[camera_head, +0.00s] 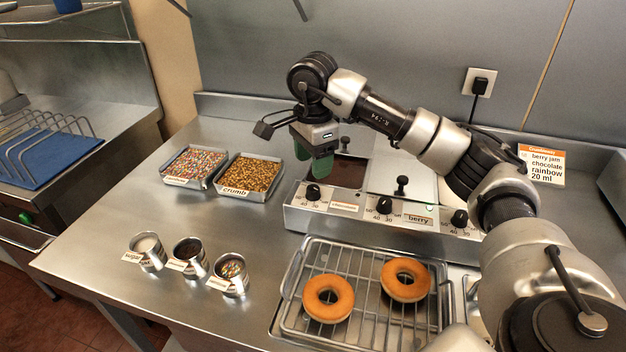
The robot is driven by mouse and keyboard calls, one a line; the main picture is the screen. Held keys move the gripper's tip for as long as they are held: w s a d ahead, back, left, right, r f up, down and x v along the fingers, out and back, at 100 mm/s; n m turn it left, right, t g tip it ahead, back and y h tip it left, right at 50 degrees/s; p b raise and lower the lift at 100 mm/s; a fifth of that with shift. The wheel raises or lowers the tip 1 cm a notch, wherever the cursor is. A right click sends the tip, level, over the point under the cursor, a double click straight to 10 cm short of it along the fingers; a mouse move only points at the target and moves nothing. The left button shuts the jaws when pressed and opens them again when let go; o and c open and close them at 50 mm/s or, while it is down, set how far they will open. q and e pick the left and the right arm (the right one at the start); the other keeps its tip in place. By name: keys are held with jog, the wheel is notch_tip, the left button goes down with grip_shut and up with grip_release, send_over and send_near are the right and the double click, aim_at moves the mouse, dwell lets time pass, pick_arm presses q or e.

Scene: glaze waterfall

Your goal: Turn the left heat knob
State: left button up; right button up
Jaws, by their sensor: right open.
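The left heat knob (313,192) is a small black knob on the front of the steel warmer unit (297,219), at its left end. Similar knobs sit at the middle (384,205) and the right (459,218) of the same panel. My right gripper (320,172) has green fingers pointing down, just above and behind the left knob. It is open and holds nothing that I can see. The fingertips are partly hidden, and I cannot tell whether they touch the unit. My left gripper is not in view.
A wire rack (366,318) with two donuts (328,299) (405,280) stands in front of the unit. Trays of sprinkles (194,163) and crumb (250,175) lie to the left, with small cups (148,250) nearer. A recipe card (541,165) stands behind my right arm.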

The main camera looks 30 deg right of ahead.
aim_at(313, 187)
jog(key=shift+r, duration=1.95)
